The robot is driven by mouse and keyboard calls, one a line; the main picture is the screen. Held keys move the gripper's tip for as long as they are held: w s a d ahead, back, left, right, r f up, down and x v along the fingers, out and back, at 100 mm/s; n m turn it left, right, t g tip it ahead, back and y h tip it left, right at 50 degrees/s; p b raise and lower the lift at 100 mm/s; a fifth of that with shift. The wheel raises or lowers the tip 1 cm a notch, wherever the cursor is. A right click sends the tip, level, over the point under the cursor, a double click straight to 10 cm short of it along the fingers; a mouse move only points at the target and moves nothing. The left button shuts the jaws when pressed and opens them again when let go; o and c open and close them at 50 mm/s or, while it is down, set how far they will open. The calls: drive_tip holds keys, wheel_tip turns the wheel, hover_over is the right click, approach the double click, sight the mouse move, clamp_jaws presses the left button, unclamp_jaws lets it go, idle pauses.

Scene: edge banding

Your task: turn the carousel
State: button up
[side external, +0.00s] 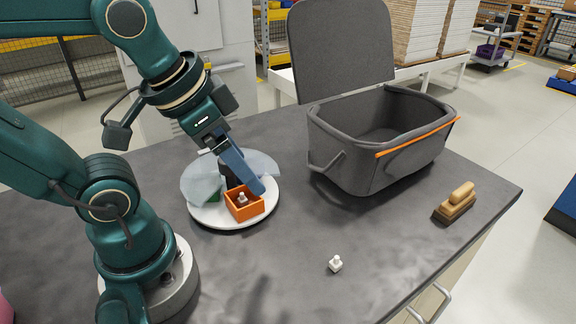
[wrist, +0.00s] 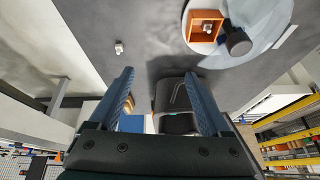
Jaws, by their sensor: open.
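The carousel (side external: 207,216) is a round white turntable on the dark table, with clear fan-shaped covers and a dark central post. An orange open box (side external: 244,205) on its front side holds a small white-topped piece. A bit of green shows under the left cover. My gripper (side external: 259,188) is tilted down with its blue fingers over the carousel, close to the orange box; contact cannot be told. In the wrist view the fingers (wrist: 158,78) are spread with nothing held between them. There the carousel (wrist: 205,54) and its dark post (wrist: 237,41) lie at the upper right, beyond the fingertips.
A grey bin (side external: 375,155) with its lid raised stands right of the carousel, an orange strip (side external: 420,137) along its rim. A small white piece (side external: 335,263) lies on the front table. A wooden-handled brush (side external: 456,203) lies near the right edge. The front middle is mostly clear.

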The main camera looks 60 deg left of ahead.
drive_tip(key=w+a+n+g, duration=0.2)
drive_tip(key=w+a+g, duration=0.15)
drive_tip(key=a, duration=0.45)
drive_tip(key=n+g, duration=0.2)
approach(231, 178)
drive_tip(key=shift+w+a, duration=0.1)
drive_tip(key=shift+a, duration=0.45)
drive_tip(key=shift+a+f, duration=0.1)
drive_tip(key=shift+f, duration=2.55)
clamp_jaws()
